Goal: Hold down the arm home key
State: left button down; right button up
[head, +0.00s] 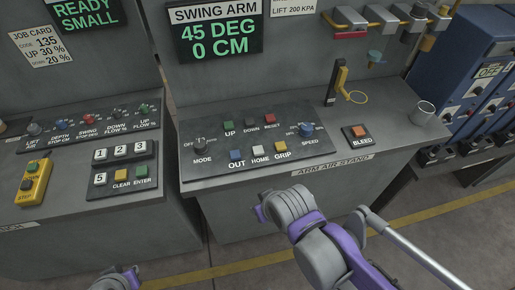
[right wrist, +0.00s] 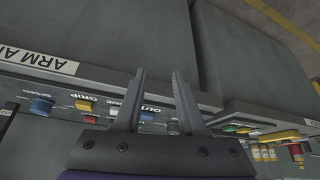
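The white HOME key (head: 258,150) sits in the front row of the swing arm panel (head: 205,172), between the blue OUT key (head: 236,155) and the yellow GRIP key (head: 281,146). My right gripper (head: 259,213) is in front of the stand, lower in the head view than the keys and apart from them. In the right wrist view its two fingers (right wrist: 158,78) are spread with nothing between them. There the HOME key is hard to make out near the left finger. My left arm's purple and grey end (head: 118,280) shows at the bottom edge; its fingers cannot be made out.
An orange BLEED button (head: 359,131) and a lever (head: 338,82) stand to the right. A keypad console (head: 122,170) is left.

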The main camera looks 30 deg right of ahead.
grip_shut()
dwell(1.3)
